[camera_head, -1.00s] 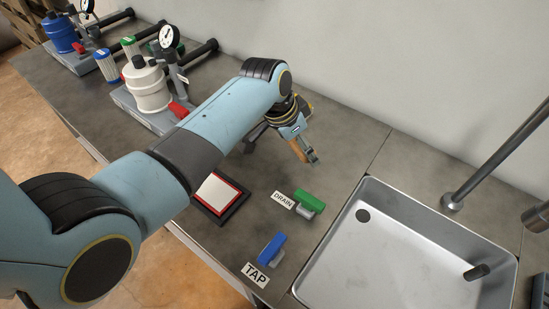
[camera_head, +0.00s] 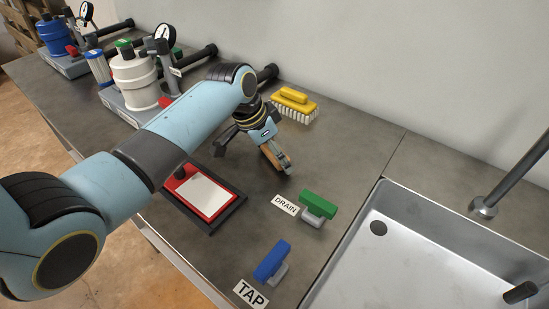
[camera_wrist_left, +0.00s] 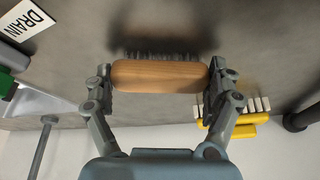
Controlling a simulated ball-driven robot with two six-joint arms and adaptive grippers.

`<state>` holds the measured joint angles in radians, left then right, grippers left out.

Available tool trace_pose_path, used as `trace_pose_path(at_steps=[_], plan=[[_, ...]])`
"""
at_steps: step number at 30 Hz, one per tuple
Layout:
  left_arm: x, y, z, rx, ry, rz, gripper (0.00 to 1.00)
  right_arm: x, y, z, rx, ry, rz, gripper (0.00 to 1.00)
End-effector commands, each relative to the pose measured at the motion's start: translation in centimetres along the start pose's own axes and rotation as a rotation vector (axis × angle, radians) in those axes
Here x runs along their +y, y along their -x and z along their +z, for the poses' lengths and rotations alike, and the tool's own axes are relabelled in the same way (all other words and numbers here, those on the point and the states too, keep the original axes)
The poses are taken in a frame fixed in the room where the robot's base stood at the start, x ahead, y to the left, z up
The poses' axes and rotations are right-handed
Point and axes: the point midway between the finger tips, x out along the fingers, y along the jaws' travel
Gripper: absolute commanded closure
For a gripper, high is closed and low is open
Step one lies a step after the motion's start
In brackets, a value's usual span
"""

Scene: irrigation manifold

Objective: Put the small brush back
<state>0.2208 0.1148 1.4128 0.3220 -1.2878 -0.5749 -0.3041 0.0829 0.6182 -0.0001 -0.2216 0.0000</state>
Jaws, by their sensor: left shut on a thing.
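The small brush (camera_head: 273,157) has a plain wooden body and dark bristles. My left gripper (camera_head: 278,162) is shut on it, one finger at each end of the wood, as the left wrist view shows for the brush (camera_wrist_left: 160,76). The bristles point toward the bench, with a dark shadow beneath; I cannot tell how high they are. A yellow brush (camera_head: 293,96) with white bristles lies on the bench behind my gripper; it also shows in the left wrist view (camera_wrist_left: 226,125). My right gripper is not in view.
A red-and-white panel in a dark tray (camera_head: 236,213) lies left of the gripper. The green DRAIN handle (camera_head: 319,204), blue TAP handle (camera_head: 270,262) and steel sink (camera_head: 420,262) are to the right. A white canister (camera_head: 135,78) stands behind my arm. Bench between yellow brush and sink is clear.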

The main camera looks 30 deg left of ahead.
Motion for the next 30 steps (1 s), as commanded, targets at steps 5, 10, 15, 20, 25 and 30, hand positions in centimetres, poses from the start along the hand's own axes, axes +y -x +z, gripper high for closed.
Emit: trace_pose_path(at_steps=[5, 10, 15, 20, 25, 30], plan=[[0.0, 0.2, -0.1, 0.0, 0.0, 0.0, 0.42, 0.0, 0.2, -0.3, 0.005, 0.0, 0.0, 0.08], [0.0, 0.0, 0.0, 0.0, 0.0, -0.001, 0.05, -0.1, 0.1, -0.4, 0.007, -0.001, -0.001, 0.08], [0.0, 0.0, 0.0, 0.0, 0.001, 0.0, 0.0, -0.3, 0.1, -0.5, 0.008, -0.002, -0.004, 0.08], [0.0, 0.1, 0.0, 0.0, 0.0, 0.0, 0.0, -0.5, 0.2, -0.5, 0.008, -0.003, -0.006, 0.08], [-0.1, 2.0, -0.1, 0.001, 0.0, -0.002, 0.0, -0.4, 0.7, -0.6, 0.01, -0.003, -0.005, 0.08], [-0.1, 5.9, -0.1, 0.002, -0.001, -0.004, 0.0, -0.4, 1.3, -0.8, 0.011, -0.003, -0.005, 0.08]])
